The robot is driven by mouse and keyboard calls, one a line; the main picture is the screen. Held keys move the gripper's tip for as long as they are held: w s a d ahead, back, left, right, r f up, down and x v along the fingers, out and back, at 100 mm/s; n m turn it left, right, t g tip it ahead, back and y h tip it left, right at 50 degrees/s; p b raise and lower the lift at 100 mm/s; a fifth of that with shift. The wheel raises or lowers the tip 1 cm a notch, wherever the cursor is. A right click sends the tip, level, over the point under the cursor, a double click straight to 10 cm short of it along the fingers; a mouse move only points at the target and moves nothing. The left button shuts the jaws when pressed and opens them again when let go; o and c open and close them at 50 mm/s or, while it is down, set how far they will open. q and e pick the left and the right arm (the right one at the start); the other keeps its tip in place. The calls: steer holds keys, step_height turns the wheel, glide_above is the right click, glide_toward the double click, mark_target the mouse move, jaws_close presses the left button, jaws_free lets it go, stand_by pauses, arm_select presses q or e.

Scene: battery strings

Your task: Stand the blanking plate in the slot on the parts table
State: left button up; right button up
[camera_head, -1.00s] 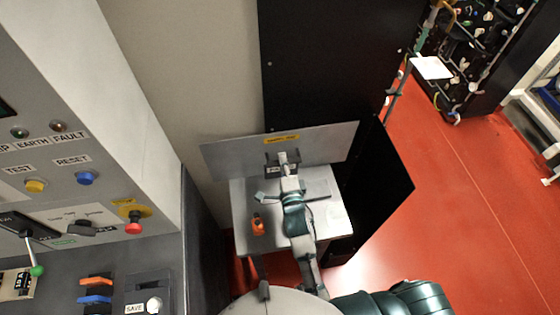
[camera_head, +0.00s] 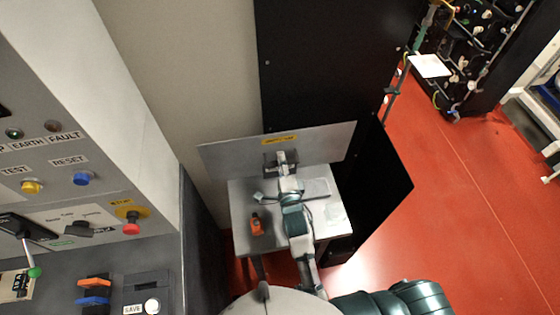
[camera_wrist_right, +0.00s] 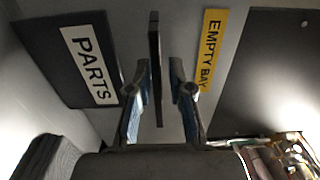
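A thin dark upright plate, likely the blanking plate (camera_wrist_right: 155,60), shows nearly edge-on in the right wrist view. It lies between the fingers of my right gripper (camera_wrist_right: 160,75), close to the left finger and with a narrow gap to the right one. In the head view my right gripper (camera_head: 281,160) is at the back of the parts table (camera_head: 240,200), in front of the grey panel. A dark block with a PARTS label (camera_wrist_right: 90,65) is beside it. The slot and the plate's lower edge cannot be made out. My left gripper is not in view.
A grey panel (camera_head: 225,158) with a yellow EMPTY BAY label (camera_wrist_right: 211,45) stands behind the table. A control cabinet (camera_head: 110,185) fills the left; red floor (camera_head: 450,220) is clear at right.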

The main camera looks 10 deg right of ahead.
steer(key=shift+o, duration=0.4)
steer(key=shift+f, duration=0.15)
steer(key=shift+s+a, duration=0.15)
steer(key=shift+s, duration=0.2)
steer(key=s, duration=1.1)
steer(key=shift+s, duration=0.2)
